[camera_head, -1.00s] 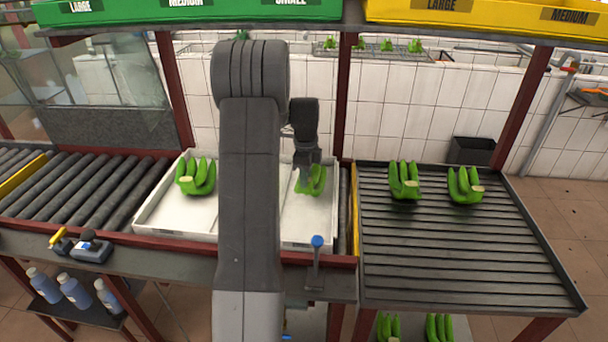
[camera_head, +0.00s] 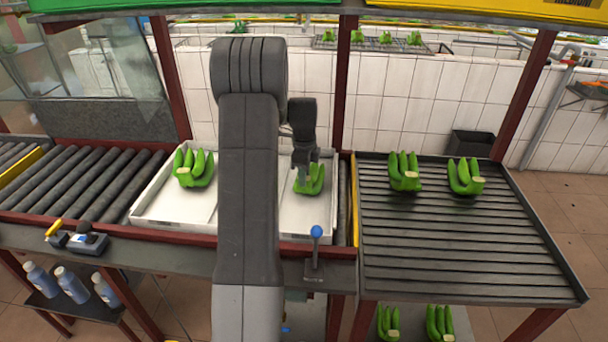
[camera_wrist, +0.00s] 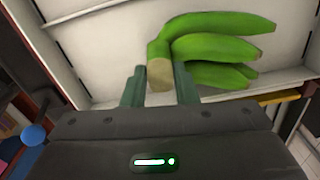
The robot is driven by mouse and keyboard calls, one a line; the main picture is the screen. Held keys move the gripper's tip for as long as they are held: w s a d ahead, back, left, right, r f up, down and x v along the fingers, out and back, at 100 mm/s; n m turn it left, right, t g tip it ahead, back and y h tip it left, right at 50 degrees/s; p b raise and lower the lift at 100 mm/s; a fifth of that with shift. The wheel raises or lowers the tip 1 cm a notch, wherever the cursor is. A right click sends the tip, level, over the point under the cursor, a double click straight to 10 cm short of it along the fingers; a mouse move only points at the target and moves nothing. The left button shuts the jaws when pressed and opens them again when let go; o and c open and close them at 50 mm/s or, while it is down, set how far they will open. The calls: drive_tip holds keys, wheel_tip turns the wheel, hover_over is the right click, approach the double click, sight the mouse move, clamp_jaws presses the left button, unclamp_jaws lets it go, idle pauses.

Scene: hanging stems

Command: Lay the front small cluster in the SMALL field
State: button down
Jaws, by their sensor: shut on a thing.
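My gripper (camera_head: 303,175) is shut on the stem end of a green banana cluster (camera_head: 315,181) in the right part of a white tray (camera_head: 292,222). In the wrist view the cut stem of this cluster (camera_wrist: 215,48) sits between my two fingers (camera_wrist: 160,82), its fruits pointing right over the white tray floor. I cannot tell whether it touches the floor. Another green cluster (camera_head: 194,168) lies in the left part of the tray. My arm hides the tray's middle. No SMALL label is readable now.
Two clusters (camera_head: 404,172) (camera_head: 465,176) stand on the ribbed table (camera_head: 450,250) at right. A blue-knobbed lever (camera_head: 316,240) rises before the tray. Rollers (camera_head: 75,180) lie to the left. Red posts (camera_head: 343,90) flank the tray. More clusters (camera_head: 438,323) are below.

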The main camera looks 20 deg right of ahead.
drive_tip(key=shift+f, duration=0.25)
drive_tip(key=c, duration=1.1)
unclamp_jaws()
drive_tip(key=shift+o, duration=0.2)
wheel_tip(320, 180, up, 14)
drive_tip(key=b, duration=0.1)
drive_tip(key=shift+b, duration=0.3)
drive_tip(key=shift+f, duration=0.1)
wheel_tip(320, 180, down, 14)
drive_tip(key=shift+r+p, duration=0.2)
drive_tip(key=shift+p, duration=0.55)
drive_tip(key=shift+r, duration=0.2)
drive_tip(key=shift+f, duration=0.1)
